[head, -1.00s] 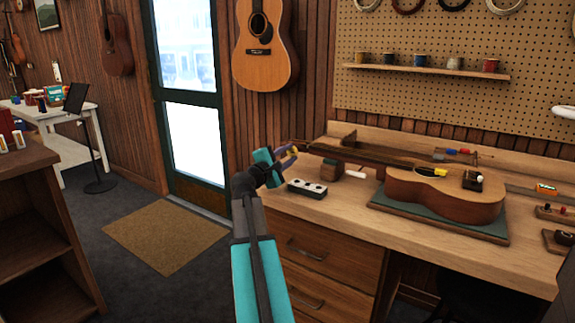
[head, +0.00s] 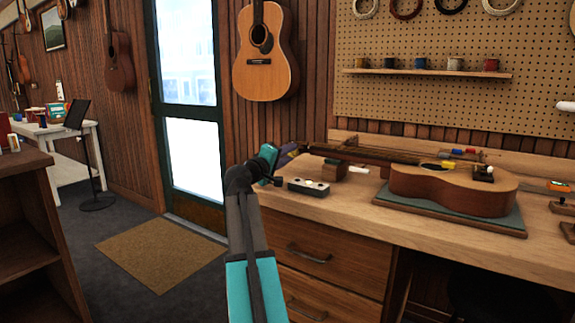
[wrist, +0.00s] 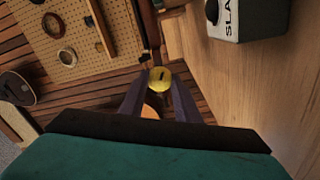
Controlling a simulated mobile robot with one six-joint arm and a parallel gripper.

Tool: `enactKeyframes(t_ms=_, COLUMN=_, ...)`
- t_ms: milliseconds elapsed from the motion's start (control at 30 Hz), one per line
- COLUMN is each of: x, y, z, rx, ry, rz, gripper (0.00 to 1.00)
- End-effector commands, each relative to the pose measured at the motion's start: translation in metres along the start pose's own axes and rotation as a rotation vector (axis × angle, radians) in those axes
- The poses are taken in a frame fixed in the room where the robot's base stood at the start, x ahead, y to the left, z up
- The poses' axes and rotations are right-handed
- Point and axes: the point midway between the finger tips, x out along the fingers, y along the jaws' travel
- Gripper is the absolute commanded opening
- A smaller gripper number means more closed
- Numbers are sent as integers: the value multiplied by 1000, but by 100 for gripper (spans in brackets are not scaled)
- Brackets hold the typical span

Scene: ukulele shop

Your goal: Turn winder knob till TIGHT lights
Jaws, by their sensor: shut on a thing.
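A small fretted instrument (head: 455,186) lies on a green mat on the workbench, its neck pointing left toward my gripper. My gripper (head: 296,148) is at the neck's head end, over the bench's left end. In the wrist view my gripper (wrist: 160,85) has its two dark purple fingers closed on a round yellow winder knob (wrist: 160,77) with a dark mark on its face. The indicator box (head: 308,187) stands on the bench just below the neck. It also shows in the wrist view (wrist: 247,18), with the letters "SLA" readable. I cannot tell which light is lit.
The workbench (head: 350,213) has a neck rest (head: 332,171) and a small white item beside the box. Small tools lie at the bench's right end. A guitar (head: 265,62) hangs on the wall behind. The floor by the mat (head: 160,258) is clear.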

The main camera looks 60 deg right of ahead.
Motion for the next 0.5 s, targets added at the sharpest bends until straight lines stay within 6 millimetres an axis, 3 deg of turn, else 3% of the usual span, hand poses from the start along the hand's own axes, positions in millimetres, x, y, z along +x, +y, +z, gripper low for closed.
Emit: enactKeyframes(t_ms=500, x=1, y=2, z=-2, rx=278, ry=-7, rz=6, gripper=7)
